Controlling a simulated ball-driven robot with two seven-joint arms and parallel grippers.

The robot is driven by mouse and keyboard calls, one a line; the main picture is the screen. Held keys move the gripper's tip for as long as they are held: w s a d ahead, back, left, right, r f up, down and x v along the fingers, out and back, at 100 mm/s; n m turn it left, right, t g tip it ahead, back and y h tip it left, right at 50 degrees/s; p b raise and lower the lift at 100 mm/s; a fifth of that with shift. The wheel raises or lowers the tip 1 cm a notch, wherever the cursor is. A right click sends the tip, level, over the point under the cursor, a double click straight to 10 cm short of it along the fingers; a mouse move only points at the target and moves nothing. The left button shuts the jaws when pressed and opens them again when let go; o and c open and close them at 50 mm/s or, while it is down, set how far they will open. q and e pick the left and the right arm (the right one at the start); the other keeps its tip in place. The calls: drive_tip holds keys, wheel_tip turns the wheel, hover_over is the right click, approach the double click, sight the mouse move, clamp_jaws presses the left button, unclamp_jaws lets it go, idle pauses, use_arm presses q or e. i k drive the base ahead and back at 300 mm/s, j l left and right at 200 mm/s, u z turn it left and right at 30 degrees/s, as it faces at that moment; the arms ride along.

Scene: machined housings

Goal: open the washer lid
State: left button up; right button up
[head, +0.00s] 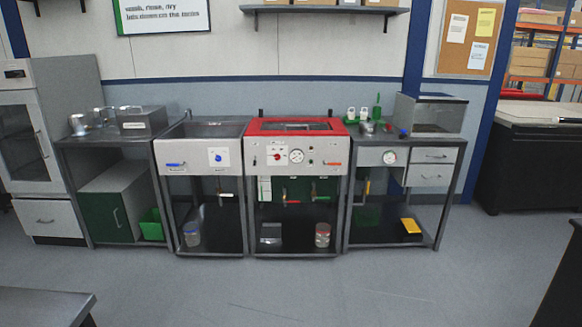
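The washer (258,156) stands against the back wall, in the middle of the row of metal units. It has a grey front panel with a round gauge, a red knob and a red handle at the right. Its red lid (256,127) lies flat on top and looks shut, with a darker window-like area in its middle. Neither of my grippers is in view.
A sink-like unit (190,131) adjoins the washer on the left, and a bench with drawers (431,156) on the right. A dark-edged table (40,305) is at the near left. The floor (300,290) before the washer is clear.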

sight(253, 129)
drive_tip(key=i, duration=2.2)
drive_tip(key=i+l, duration=0.15)
drive_tip(key=i, duration=0.6)
drive_tip(key=i+l, duration=0.15)
drive_tip(key=i, duration=0.55)
